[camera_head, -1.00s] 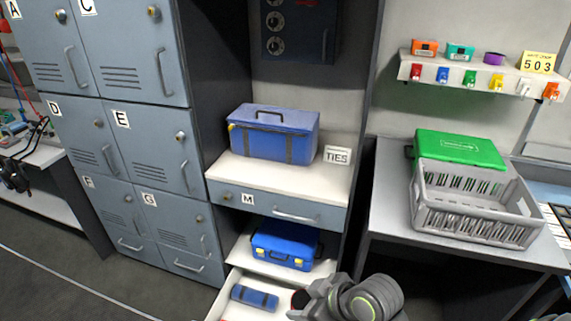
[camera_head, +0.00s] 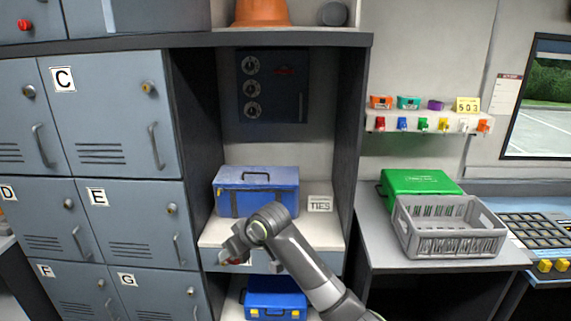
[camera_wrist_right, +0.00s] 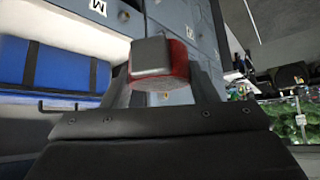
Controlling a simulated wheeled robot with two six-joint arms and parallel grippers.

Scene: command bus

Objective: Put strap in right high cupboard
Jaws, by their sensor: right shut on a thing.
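My right gripper (camera_head: 232,258) is in front of the shelf with the M drawer, at about that drawer's height. In the right wrist view it is shut on a red strap (camera_wrist_right: 168,66) with a grey metal-looking block at its front. In the head view only a bit of the red strap (camera_head: 236,261) shows, as the gripper covers the rest. The high cupboards (camera_head: 140,18) run along the top left and are cut off by the frame, so I cannot tell which is the right one. My left gripper is not in view.
A blue case (camera_head: 257,192) stands on the shelf beside a TIES sign (camera_head: 320,203). Another blue case (camera_head: 275,298) sits below. Grey lettered lockers (camera_head: 115,120) fill the left. A grey crate (camera_head: 450,228) and green box (camera_head: 415,184) stand on the right counter. An orange cone (camera_head: 261,12) stands above.

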